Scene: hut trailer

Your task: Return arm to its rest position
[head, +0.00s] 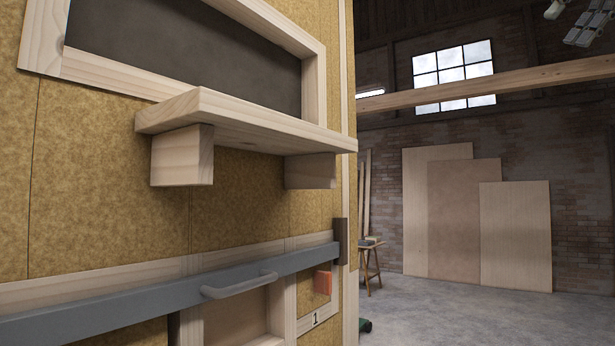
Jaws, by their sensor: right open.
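My right gripper (567,22) shows only in part, high in the upper right corner of the head view. It is open, with nothing seen between its fingers, and the frame edge cuts off the rest of it. It is raised in the air, well apart from the wall and shelf. My left gripper is not in view.
On the left, a wooden shelf (245,130) juts from the hut wall (90,180) below a dark framed opening. A grey rail (110,295) with a handle (240,284) crosses lower down. Boards (515,235) lean on the far brick wall.

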